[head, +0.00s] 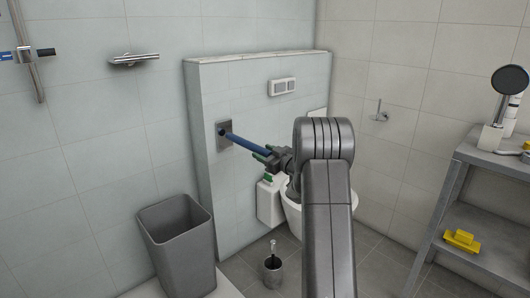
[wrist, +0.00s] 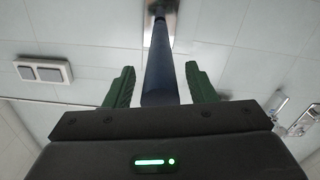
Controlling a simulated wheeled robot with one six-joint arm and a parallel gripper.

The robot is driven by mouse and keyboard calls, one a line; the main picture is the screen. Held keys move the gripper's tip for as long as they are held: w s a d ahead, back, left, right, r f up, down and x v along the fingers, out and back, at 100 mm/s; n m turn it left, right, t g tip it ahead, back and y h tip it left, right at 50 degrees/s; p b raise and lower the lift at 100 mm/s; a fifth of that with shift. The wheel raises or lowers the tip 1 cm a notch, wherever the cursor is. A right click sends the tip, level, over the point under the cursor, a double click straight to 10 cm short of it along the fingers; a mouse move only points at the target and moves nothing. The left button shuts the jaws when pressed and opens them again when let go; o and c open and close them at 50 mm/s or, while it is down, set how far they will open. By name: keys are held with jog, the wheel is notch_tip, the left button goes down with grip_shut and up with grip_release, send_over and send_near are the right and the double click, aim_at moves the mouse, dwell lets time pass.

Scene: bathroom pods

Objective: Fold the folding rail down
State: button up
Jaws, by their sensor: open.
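The folding rail is a dark blue bar (head: 246,144) that sticks out from a grey wall plate (head: 224,134) on the low tiled wall. In the head view it slopes toward my arm. My gripper (head: 265,166) is at its free end, with green fingers apart. In the wrist view the rail (wrist: 159,60) runs between the two open fingers (wrist: 159,75), with a gap showing on each side.
A toilet (head: 292,217) stands behind my arm, with a flush plate (head: 282,86) above. A grey bin (head: 178,245) is at the lower left. A toilet brush (head: 272,268) stands on the floor. A grey shelf (head: 478,208) is at the right.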

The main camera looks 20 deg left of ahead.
grip_shut()
notch_tip(320, 180, up, 2)
jog(key=p, duration=0.4)
jog(key=shift+r+h+p, duration=0.25)
jog(key=shift+h+p, duration=0.15)
jog(key=r+h+p, duration=0.1)
jog(key=p, duration=0.4)
jog(key=shift+a+r+g, duration=0.15)
jog(key=shift+r+g, duration=0.25)
jog(key=shift+w+f, duration=0.1)
grip_release()
jog(key=p+v, duration=0.2)
jog(key=v, duration=1.2)
